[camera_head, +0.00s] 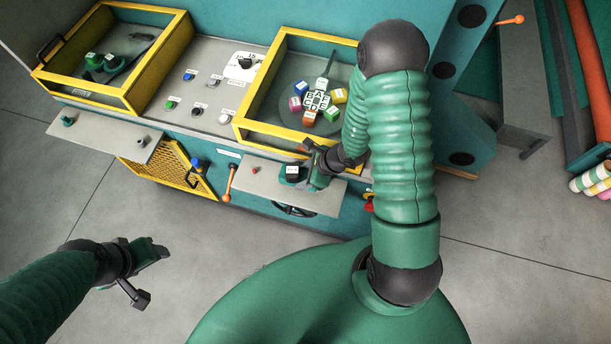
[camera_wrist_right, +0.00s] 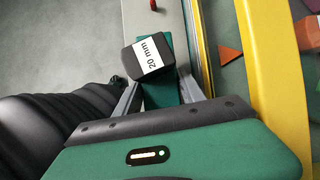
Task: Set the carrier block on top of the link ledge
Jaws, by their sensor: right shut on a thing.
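A black block with a white "20 mm" label (camera_wrist_right: 150,58) shows in the right wrist view, with a teal part (camera_wrist_right: 158,90) directly below it between the fingers. I take this to be the carrier block. The labelled block also shows in the head view (camera_head: 292,170). My right gripper (camera_head: 302,178) is shut on it, over the grey ledge (camera_head: 325,204) on the machine's right front, perhaps the link ledge. I cannot tell whether the block touches the ledge. My left gripper (camera_head: 153,276) is apart from everything, its fingers spread and empty.
A yellow-framed bin (camera_head: 262,58) behind the right ledge holds several coloured letter cubes (camera_head: 318,102). A second grey ledge (camera_head: 108,135) sits at the left. An orange-tipped lever (camera_head: 228,182) stands left of the right ledge. The floor before the machine is clear.

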